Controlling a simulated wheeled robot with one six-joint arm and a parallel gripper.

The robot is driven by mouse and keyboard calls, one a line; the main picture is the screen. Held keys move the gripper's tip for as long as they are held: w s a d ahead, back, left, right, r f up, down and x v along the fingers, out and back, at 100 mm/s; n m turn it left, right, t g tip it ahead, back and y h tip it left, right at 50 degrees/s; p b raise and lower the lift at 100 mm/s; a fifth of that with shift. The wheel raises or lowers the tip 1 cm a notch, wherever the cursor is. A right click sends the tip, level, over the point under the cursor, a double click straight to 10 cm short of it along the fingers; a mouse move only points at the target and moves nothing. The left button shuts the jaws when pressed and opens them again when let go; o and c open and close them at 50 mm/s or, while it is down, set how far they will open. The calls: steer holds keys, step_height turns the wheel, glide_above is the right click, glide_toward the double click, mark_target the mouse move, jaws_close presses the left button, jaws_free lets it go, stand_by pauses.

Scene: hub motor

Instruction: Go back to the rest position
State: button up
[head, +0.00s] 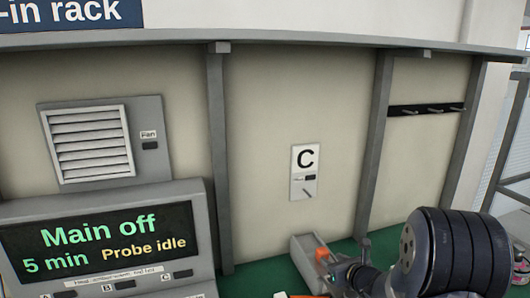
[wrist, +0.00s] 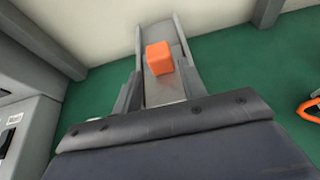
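My gripper (wrist: 160,82) shows in the wrist view as two grey fingers, one on each side of a grey channel, with a gap between them. It looks open, and nothing is clasped. An orange block (wrist: 159,58) sits in the grey channel (wrist: 154,28), ahead of the fingers and apart from them. In the head view the block (head: 321,254) is at the lower middle, in the channel (head: 303,246) on the green surface. My dark arm is at the lower right there and hides part of the surface; the fingers are hard to make out.
A panel marked C (head: 305,172) with a small lever is on the back wall. A display (head: 100,240) reads "Main off", "5 min", "Probe idle". A fan panel (head: 152,170) is at left, a hook rail (head: 426,109) at right. Grey posts (head: 216,160) divide the wall. An orange loop (wrist: 310,108) lies at right.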

steer(key=p+x, duration=0.1)
steer(key=x, duration=0.2)
steer(key=r+p+x, duration=0.1)
steer(key=x, duration=0.3)
steer(key=p+x, duration=0.1)
steer(key=x, duration=0.2)
steer(key=shift+w+a+r+p, duration=0.15)
steer(key=shift+w+p, duration=0.2)
steer(key=shift+w, duration=0.2)
